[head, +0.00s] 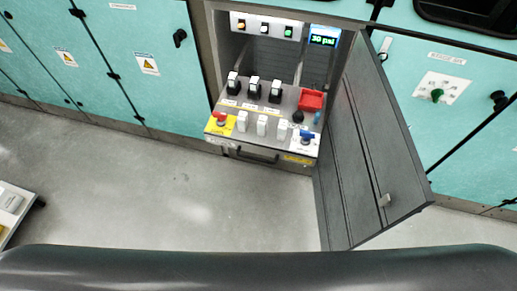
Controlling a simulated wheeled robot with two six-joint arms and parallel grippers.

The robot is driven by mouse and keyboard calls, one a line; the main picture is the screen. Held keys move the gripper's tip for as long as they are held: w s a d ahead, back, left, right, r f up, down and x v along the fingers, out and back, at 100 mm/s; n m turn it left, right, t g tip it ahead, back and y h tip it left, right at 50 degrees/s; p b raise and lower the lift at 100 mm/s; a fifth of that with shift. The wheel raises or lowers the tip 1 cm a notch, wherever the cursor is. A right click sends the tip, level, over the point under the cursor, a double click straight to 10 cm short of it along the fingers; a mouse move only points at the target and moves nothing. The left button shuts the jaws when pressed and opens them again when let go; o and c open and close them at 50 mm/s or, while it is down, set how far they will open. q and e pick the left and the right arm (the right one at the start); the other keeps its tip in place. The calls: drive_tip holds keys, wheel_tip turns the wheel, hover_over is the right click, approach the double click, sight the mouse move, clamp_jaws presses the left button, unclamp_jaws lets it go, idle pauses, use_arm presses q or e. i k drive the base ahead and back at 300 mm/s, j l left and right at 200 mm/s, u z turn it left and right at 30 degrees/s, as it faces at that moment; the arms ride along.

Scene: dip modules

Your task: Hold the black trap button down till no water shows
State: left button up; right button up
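An open cabinet holds a pulled-out control panel (228,133) in the head view. A small round black knob or button (298,116) sits on its right side, below a red block (311,100); it may be the trap button, but its label is too small to read. A blue part (317,118) stands to its right and a blue valve handle (307,135) in front. No water can be made out. A lit display (323,40) at the cabinet's upper right reads 30 psi. Neither of my grippers is in view, and nothing touches the black knob.
The panel also bears several switches and a red mushroom button (220,118) on yellow. A dark grey door (375,150) stands open on the cabinet's right side. Teal cabinets (150,40) line the wall. The grey floor (180,190) in front is clear; a low cart (14,208) is at left.

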sight(298, 114)
drive_tip(key=i+j+z, duration=0.1)
drive_tip(key=z, duration=0.5)
drive_tip(key=i+j+z, duration=0.2)
drive_tip(key=j, duration=0.5)
drive_tip(key=i+j+z, duration=0.2)
drive_tip(key=j, duration=0.5)
drive_tip(key=j+z, duration=0.15)
drive_tip(key=j, duration=0.6)
